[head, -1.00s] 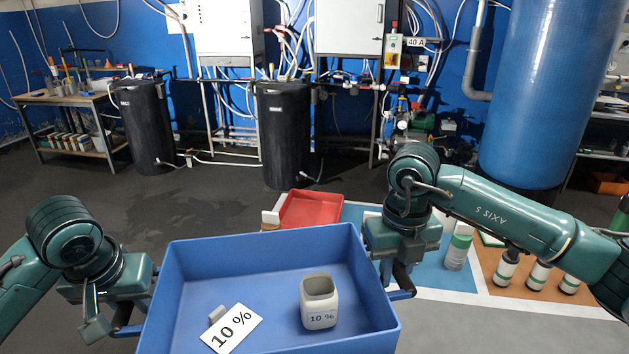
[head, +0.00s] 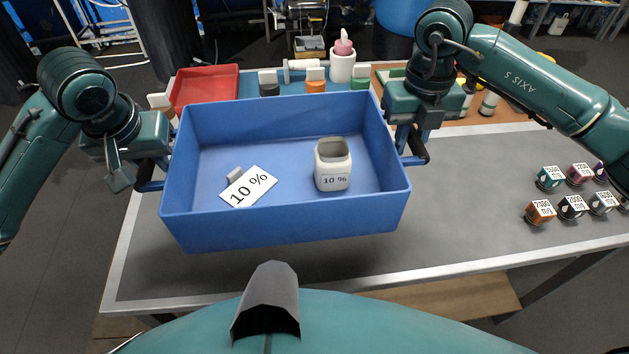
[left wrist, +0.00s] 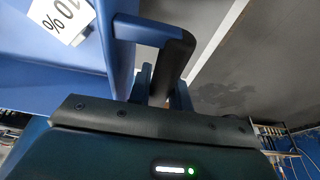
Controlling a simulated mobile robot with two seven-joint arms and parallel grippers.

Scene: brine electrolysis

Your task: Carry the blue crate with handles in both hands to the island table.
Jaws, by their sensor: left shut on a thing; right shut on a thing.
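The blue crate (head: 285,226) with handles hangs level between my two grippers in the head view. It appears held above the grey top of the island table (head: 330,278), with a shadow beneath it. Inside it are a white open container (head: 333,165) marked "10 %" and a tilted white "10 %" card (head: 249,187). My left gripper (head: 150,180) is shut on the crate's left handle; the left wrist view shows the dark handle (left wrist: 178,55) between its fingers. My right gripper (head: 408,152) is shut on the right handle.
A red tray (head: 205,88) and several bottles, one with a pink top (head: 343,60), stand along the table's back. Several small labelled jars (head: 540,211) stand at the right.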

